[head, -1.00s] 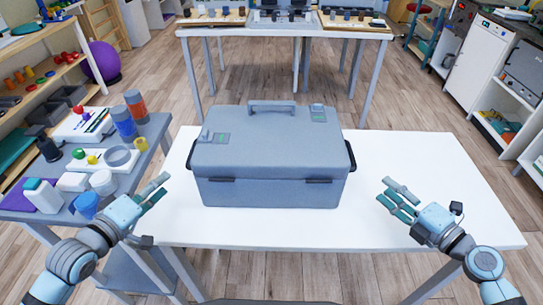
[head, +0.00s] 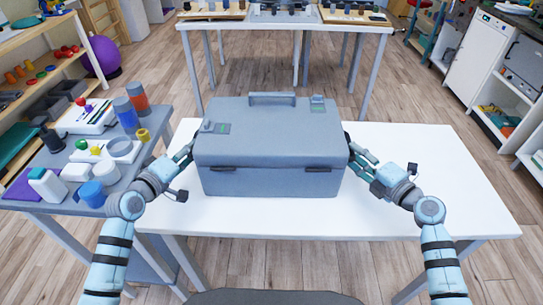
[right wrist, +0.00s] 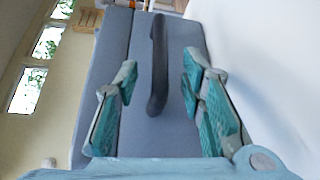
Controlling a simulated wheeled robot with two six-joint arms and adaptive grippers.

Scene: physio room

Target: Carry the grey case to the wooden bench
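The grey case (head: 270,150) stands closed and upright on a white table (head: 440,190). It has a top handle (head: 272,98) and a dark handle on its side, seen in the right wrist view (right wrist: 158,65). My left gripper (head: 186,152) is at the case's left side; its fingertips are partly hidden, so its opening is unclear. My right gripper (head: 362,158) is at the right side. In the right wrist view my right gripper (right wrist: 160,95) is open, with its fingers apart on either side of the side handle. I cannot pick out a wooden bench with certainty.
A grey side table (head: 55,207) with bottles, cups and small items stands close on the left, near my left arm. Another table (head: 290,27) with boards stands behind. White cabinets (head: 480,55) are at the right. Wooden floor lies free between them.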

